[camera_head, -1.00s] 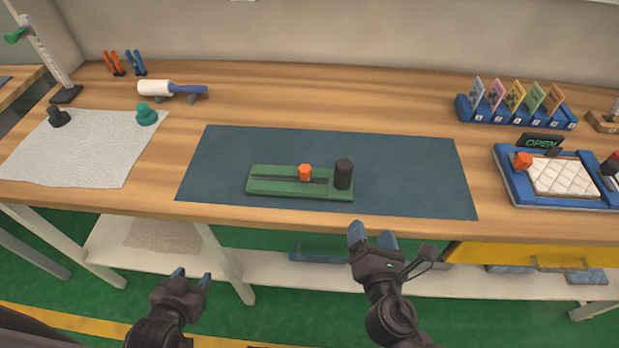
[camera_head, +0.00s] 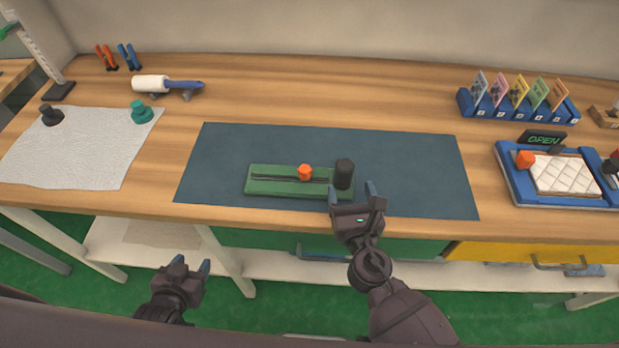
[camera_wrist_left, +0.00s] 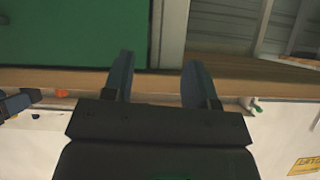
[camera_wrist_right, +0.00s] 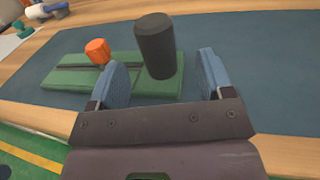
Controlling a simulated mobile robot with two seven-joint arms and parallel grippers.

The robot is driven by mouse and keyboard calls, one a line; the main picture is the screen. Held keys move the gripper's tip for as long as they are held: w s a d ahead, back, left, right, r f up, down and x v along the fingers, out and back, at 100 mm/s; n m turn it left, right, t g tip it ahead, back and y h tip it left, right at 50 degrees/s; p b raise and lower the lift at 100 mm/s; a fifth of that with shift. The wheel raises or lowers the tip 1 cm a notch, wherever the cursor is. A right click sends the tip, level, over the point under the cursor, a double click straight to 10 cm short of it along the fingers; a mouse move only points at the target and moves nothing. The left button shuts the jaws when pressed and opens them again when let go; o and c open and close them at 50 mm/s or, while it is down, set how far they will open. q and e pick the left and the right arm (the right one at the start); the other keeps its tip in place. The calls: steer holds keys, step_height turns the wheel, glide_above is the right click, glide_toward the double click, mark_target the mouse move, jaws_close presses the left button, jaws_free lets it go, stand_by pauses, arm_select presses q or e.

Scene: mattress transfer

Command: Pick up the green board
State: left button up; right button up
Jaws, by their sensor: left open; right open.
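The green board (camera_head: 285,187) lies flat on the dark blue mat (camera_head: 420,180) near the bench's front. It has a dark slot, an orange knob (camera_head: 305,172) near its middle and a black cylinder (camera_head: 344,172) at its right end. My right gripper (camera_head: 355,192) is open just in front of the board's right end. In the right wrist view the black cylinder (camera_wrist_right: 155,45) stands between and beyond the open fingertips, and the green board (camera_wrist_right: 70,78) extends left. My left gripper (camera_head: 190,268) is open and empty, low in front of the bench, below its top.
A blue card rack (camera_head: 520,108) and a blue tray (camera_head: 515,185) with a quilted pad stand to the right. The mat right of the board is clear.

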mark_target(346, 178)
steer(key=w, duration=0.2)
steer(key=w+a+r+p, duration=0.1)
steer(key=w, duration=0.1)
steer(key=shift+a, duration=0.1)
steer(key=shift+w+f, duration=0.1)
steer(key=shift+w, duration=0.45)
arm_select(q)
steer(key=shift+w+r, duration=0.55)
steer(key=shift+r, duration=0.3)
arm_select(e)
steer(key=shift+c, duration=0.2)
steer(key=c, duration=0.9)
steer(key=shift+a, duration=0.1)
steer(key=c, duration=0.4)
arm_select(q)
steer(key=shift+s+f, duration=0.25)
steer(key=shift+s, duration=0.1)
